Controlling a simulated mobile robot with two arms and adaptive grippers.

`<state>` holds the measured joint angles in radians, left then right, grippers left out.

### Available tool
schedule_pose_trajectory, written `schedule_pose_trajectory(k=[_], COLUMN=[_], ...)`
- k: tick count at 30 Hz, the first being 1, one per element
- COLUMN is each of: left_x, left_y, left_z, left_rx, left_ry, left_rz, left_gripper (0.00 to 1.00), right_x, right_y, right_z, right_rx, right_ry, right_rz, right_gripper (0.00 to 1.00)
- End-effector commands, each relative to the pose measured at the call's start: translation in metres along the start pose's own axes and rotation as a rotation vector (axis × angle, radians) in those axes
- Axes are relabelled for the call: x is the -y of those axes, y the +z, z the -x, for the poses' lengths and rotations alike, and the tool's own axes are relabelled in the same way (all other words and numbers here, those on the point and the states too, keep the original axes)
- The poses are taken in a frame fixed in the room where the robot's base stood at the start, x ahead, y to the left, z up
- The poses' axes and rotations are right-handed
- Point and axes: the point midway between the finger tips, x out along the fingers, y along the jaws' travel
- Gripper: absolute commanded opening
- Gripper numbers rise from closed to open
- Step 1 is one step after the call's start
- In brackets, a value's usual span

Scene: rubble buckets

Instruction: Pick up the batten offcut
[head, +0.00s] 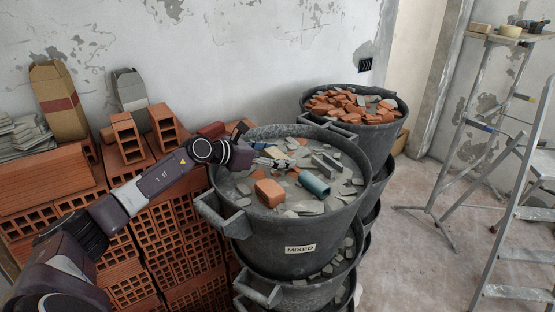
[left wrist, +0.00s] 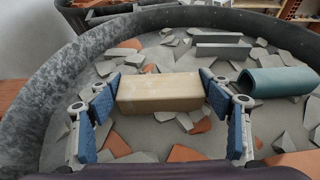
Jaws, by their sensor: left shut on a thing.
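The batten offcut (left wrist: 160,92) is a pale tan wooden block, seen in the left wrist view between the blue pads of my left gripper (left wrist: 162,97). The pads are shut on its two ends. In the head view my left gripper (head: 268,160) reaches from the left over the rim of the bucket marked MIXED (head: 292,234). There the batten offcut (head: 274,152) shows small at the fingertips, partly hidden. I cannot tell whether it touches the rubble below. My right gripper is not in view.
An orange brick piece (head: 269,193) and a teal pipe piece (head: 314,183) lie in the bucket among grey shards. Another bucket (head: 372,126) with orange rubble stands behind. Stacked hollow bricks (head: 170,222) are at left; a stepladder (head: 478,120) is at right.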

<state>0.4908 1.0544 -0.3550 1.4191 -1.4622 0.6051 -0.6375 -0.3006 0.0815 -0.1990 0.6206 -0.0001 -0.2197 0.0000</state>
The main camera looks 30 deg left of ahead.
Motion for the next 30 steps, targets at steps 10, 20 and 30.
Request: schedule_pose_trajectory(k=[10, 20, 30], left_x=[0.0, -0.001, 0.0], left_y=[0.001, 0.031, 0.122], left_z=[0.001, 0.013, 0.05], left_rx=[0.001, 0.004, 0.009], left_ry=[0.001, 0.002, 0.002], left_rz=[-0.001, -0.005, -0.003], left_gripper=[0.47, 0.47, 0.47], right_x=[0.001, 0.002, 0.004], right_y=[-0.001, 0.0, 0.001], right_z=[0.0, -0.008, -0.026], right_rx=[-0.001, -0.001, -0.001], right_ry=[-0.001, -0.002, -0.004], right_rz=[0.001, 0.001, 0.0], right_gripper=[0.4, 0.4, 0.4])
